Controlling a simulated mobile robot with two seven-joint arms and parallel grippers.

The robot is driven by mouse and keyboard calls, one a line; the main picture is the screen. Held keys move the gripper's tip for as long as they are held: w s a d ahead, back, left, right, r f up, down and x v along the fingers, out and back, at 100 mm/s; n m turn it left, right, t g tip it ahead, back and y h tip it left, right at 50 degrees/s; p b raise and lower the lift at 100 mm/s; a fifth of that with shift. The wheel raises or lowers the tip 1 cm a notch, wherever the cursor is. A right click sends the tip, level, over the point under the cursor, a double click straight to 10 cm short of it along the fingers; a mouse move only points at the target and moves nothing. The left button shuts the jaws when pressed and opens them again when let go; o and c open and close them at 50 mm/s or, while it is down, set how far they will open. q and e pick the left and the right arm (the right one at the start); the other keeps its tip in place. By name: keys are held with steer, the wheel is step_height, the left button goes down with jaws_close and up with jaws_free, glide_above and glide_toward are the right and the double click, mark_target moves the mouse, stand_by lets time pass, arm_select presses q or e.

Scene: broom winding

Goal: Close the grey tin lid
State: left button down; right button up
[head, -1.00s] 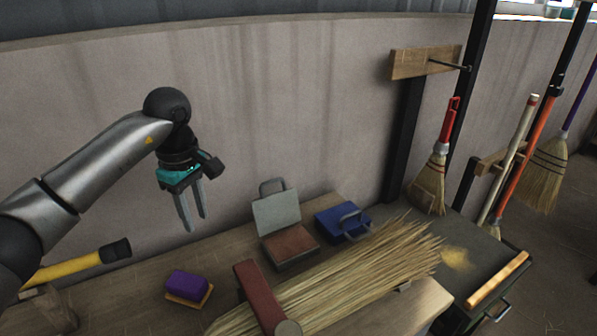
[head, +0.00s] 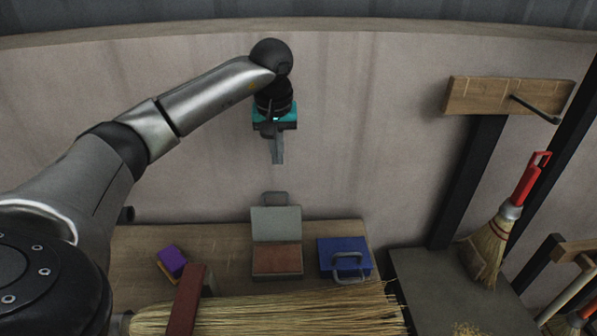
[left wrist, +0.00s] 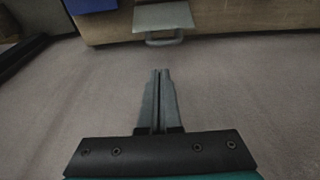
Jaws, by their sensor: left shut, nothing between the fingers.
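The grey tin (head: 277,274) stands on the wooden bench with its grey lid (head: 276,224) raised upright at the back. A handle sits on the lid's top edge, and the tin's inside looks reddish brown. In the left wrist view the lid (left wrist: 163,17) and its handle show at the top, beyond the fingertips. My left gripper (head: 277,162) hangs pointing down above the lid, apart from it, in front of the wall. Its fingers are shut together and empty, as the left wrist view (left wrist: 159,73) also shows. My right gripper is not in view.
A blue tin (head: 344,257) with a grey handle stands close right of the grey tin. A purple block (head: 172,260) lies to the left. A straw bundle (head: 280,315) and a dark red bar (head: 187,300) lie in front. A broom (head: 490,245) leans at right.

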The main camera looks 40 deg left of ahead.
arm_select(q)
steer(key=b, duration=0.1)
glide_above(277, 213)
steer(key=w+a, duration=0.2)
steer(key=w, duration=0.1)
steer(key=s+d+x, duration=0.1)
steer(key=x, duration=0.7)
steer(key=shift+s+d+f, duration=0.1)
steer(key=shift+s+f, duration=0.05)
steer(key=shift+f, duration=0.3)
steer(key=shift+s+d+f, duration=0.1)
steer(key=shift+s+f, duration=0.05)
steer(key=shift+f, duration=0.3)
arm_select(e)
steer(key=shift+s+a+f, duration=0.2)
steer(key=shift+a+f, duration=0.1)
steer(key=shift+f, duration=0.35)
arm_select(q)
steer(key=shift+a, duration=0.15)
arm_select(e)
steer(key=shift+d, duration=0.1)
